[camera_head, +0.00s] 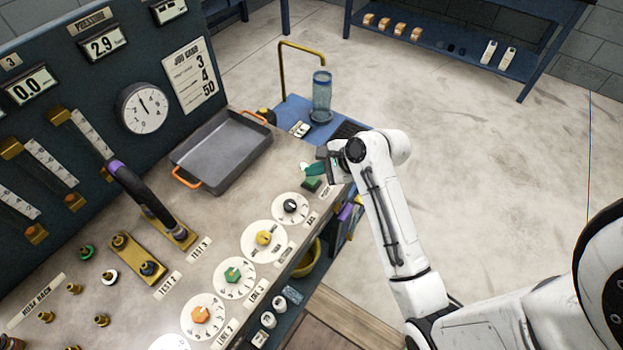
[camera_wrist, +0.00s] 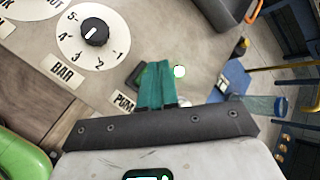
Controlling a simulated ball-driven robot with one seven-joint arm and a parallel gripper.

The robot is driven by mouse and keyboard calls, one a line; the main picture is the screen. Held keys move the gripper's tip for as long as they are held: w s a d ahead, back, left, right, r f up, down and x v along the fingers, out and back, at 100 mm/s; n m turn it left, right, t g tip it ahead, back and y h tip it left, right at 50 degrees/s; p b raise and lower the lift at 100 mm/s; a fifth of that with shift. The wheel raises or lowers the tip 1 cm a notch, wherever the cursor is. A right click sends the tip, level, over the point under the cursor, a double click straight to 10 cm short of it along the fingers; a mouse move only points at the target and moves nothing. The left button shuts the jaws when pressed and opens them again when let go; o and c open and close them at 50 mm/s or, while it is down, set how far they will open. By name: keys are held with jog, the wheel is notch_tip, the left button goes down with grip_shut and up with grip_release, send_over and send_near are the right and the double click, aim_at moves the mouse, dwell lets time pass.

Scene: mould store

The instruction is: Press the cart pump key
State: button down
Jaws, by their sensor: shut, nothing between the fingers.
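My gripper (camera_head: 309,169) is shut and empty, its teal fingers pointing down at the right end of the bench top. In the wrist view the two fingers (camera_wrist: 154,68) lie side by side. The pump key (camera_head: 312,185), a small dark block with a green top, sits just below the fingertips in the head view. In the wrist view a dark edge of the key (camera_wrist: 133,76) shows beside the fingers, which hide the rest. The label reading PUM (camera_wrist: 124,102) is partly covered by my gripper. I cannot tell whether the fingertips touch the key.
A small pale round lamp (camera_wrist: 180,71) is close to the fingers. Several dials, including the black BAR dial (camera_head: 291,206), line the bench front. A grey tray (camera_head: 221,150) with orange handles lies behind. A blue cart (camera_head: 293,108) with a clear cylinder (camera_head: 321,96) stands beyond the bench end.

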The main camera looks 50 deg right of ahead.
aim_at(315, 182)
jog(key=shift+r+p, duration=2.15)
jog(key=shift+p, duration=0.15)
jog(key=shift+r, duration=0.75)
jog(key=shift+a, duration=0.1)
